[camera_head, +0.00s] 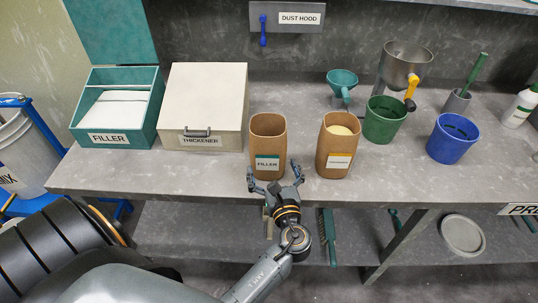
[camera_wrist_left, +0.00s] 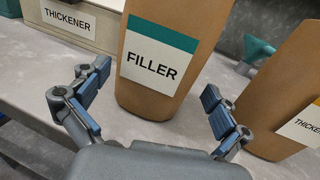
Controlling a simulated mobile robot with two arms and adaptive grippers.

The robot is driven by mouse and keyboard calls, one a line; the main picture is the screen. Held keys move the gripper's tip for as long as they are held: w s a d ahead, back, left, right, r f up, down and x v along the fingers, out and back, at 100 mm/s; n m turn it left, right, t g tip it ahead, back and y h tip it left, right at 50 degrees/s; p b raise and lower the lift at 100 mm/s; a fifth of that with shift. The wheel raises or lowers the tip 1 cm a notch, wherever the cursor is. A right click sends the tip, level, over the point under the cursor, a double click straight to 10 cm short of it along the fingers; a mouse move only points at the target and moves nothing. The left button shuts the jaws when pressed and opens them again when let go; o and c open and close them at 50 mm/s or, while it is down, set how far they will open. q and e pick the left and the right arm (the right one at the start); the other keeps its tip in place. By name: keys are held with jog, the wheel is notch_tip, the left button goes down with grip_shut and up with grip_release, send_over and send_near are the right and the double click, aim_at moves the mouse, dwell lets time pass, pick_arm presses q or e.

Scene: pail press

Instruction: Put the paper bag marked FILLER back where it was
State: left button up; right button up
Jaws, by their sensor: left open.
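The paper bag marked FILLER (camera_head: 267,141) stands upright on the bench near its front edge. It is brown, open at the top, with a green and white label; it also shows in the left wrist view (camera_wrist_left: 160,95). My left gripper (camera_head: 273,176) is open in front of the bag, its fingers pointing at it. In the left wrist view the fingertips (camera_wrist_left: 158,90) are spread to either side of the bag's label, and no contact is visible. My right gripper is not in view.
A second brown bag (camera_head: 336,150) with an orange-trimmed label stands close to the right. A teal FILLER bin (camera_head: 110,138) and a beige THICKENER box (camera_head: 205,100) stand left. Green (camera_head: 385,122) and blue (camera_head: 453,140) pails stand further right. Bare bench lies in front of the boxes.

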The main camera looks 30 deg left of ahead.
pick_arm(q)
jog(key=v, duration=0.7)
jog(key=shift+s+p, duration=0.15)
jog(key=shift+p, duration=0.15)
jog(key=shift+d, duration=0.15)
